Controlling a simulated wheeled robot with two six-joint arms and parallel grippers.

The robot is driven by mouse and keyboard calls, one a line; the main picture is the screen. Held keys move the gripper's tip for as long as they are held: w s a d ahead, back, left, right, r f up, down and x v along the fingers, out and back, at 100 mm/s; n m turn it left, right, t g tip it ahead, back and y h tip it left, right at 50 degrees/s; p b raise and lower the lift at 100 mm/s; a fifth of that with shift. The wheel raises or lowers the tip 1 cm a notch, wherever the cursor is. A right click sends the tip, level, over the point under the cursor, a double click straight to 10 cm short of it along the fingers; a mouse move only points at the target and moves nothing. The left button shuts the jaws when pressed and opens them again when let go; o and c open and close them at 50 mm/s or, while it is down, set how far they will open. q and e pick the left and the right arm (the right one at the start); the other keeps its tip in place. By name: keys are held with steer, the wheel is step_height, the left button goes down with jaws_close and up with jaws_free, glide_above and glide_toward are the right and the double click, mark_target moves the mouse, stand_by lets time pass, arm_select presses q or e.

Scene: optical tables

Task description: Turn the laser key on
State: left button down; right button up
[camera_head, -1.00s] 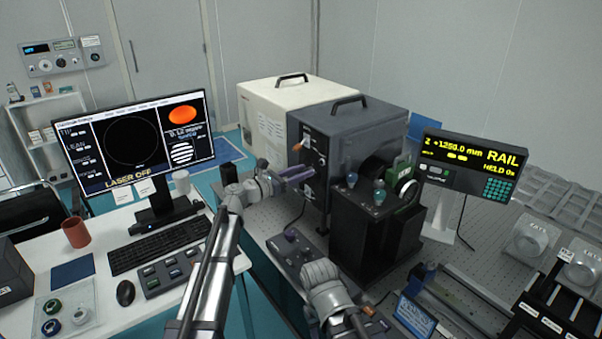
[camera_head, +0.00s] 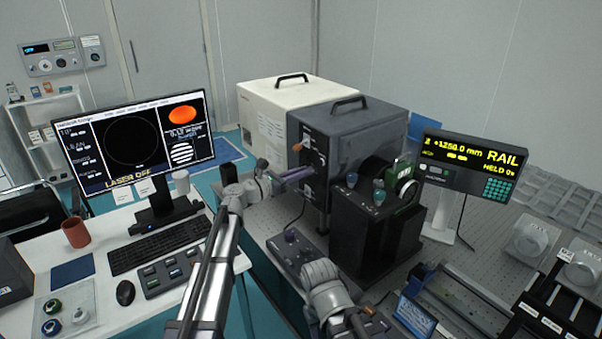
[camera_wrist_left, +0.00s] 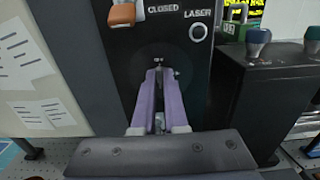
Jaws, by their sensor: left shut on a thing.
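The dark grey laser box (camera_head: 345,125) stands on the optical table, and its black front panel faces my left arm. My left gripper (camera_head: 308,173) reaches this panel from the left. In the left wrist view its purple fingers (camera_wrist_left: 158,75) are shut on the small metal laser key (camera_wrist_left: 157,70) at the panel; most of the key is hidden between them. Above right of it is a round ring marked LASER (camera_wrist_left: 198,32), dark inside. The monitor (camera_head: 135,145) reads LASER OFF. My right arm (camera_head: 328,288) shows low in the middle; its fingertips cannot be made out.
An orange shutter handle (camera_wrist_left: 124,13) beside the word CLOSED is just above left of the key. A black unit (camera_head: 375,235) with knobs stands close to the right. A cream box (camera_head: 275,110) is behind. The RAIL display (camera_head: 470,163) stands further right.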

arm_select(q)
steer(key=shift+m, duration=0.3)
steer(key=m, duration=0.8)
steer(key=shift+s+d+f, duration=0.15)
steer(key=shift+s+d, duration=0.05)
steer(key=shift+s, duration=0.05)
steer(key=m, duration=0.4)
steer(key=shift+s+f+m, duration=0.1)
steer(key=shift+f+m, duration=0.05)
steer(key=shift+m, duration=0.25)
steer(key=shift+f+m+b, duration=0.15)
steer(key=shift+m+b, duration=0.25)
steer(key=shift+m, duration=1.8)
steer(key=c, duration=1)
jaws_free()
steer(key=shift+o, duration=0.2)
steer(key=v, duration=0.7)
steer(key=shift+s+a, duration=0.25)
